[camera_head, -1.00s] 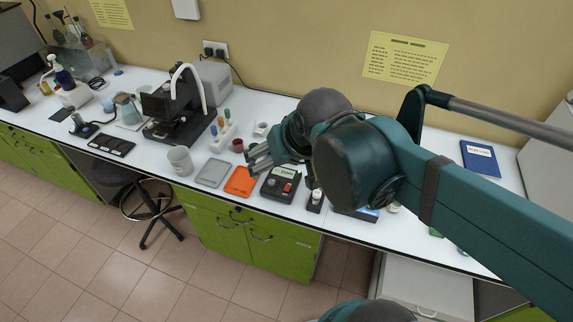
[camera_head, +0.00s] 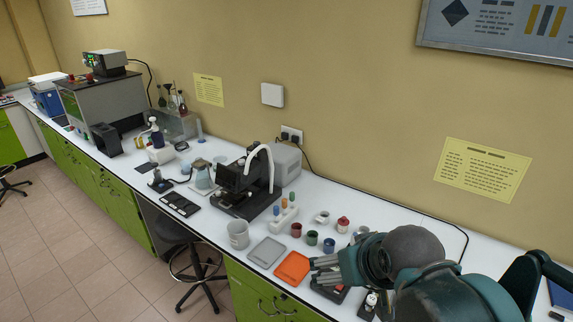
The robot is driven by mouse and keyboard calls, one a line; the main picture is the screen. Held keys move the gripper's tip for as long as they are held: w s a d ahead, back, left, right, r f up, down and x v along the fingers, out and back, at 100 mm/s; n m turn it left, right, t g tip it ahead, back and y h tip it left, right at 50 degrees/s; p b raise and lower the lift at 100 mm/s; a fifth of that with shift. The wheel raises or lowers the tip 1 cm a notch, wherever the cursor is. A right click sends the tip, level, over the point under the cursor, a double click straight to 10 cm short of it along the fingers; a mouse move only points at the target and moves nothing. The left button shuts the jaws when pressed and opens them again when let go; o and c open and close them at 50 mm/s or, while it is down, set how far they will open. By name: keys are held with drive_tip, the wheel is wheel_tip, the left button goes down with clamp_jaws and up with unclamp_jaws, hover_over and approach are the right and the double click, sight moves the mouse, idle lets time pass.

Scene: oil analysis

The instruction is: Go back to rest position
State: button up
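My gripper (camera_head: 316,270) is at the lower right in the head view, over the bench. Its grey fingers point left, and their tips show just to the right of the orange tray (camera_head: 292,267). I see nothing clearly held, but the fingers are small and seen from the side, so I cannot tell whether they are open or shut. My teal arm runs from it to the lower right corner and hides part of the bench.
The white bench (camera_head: 215,228) runs along the wall. Near my gripper stand small red, green and blue cups (camera_head: 312,238), a red-lidded jar (camera_head: 343,225) and a grey tray (camera_head: 266,252). A black instrument (camera_head: 246,185) and a grey mug (camera_head: 238,234) stand further left.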

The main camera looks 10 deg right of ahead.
wheel_tip(320, 180, down, 7)
drive_tip(key=b, duration=0.6)
drive_tip(key=shift+f+b, duration=0.15)
drive_tip(key=shift+b, duration=0.2)
idle(0.6)
